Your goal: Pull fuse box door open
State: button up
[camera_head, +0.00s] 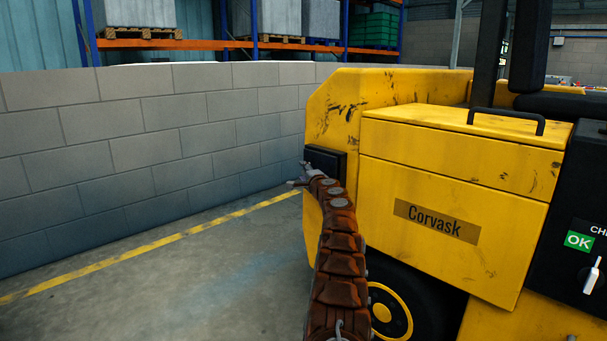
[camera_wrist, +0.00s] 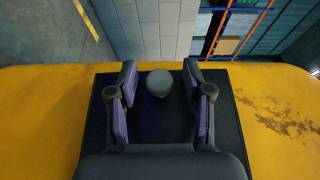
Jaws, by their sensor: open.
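The fuse box door (camera_head: 327,160) is a small black panel on the left end of the yellow vehicle, and it looks shut. In the wrist view the black door (camera_wrist: 230,115) fills the middle, with yellow bodywork on both sides. A round grey knob (camera_wrist: 160,82) stands out from it. My gripper (camera_wrist: 160,75) is open, with one finger on each side of the knob and a visible gap to each. In the head view my gripper (camera_head: 298,178) is small beside the door, and its fingers are hard to make out.
The yellow vehicle (camera_head: 440,200) marked "Corvask" takes up the right side. A grey block wall (camera_head: 150,150) runs behind and to the left. The floor (camera_head: 190,280) between wall and vehicle is clear, with a yellow line. Pallet racks stand beyond the wall.

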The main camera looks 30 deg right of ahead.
jog(key=shift+c, duration=0.2)
grip_shut()
dwell(0.4)
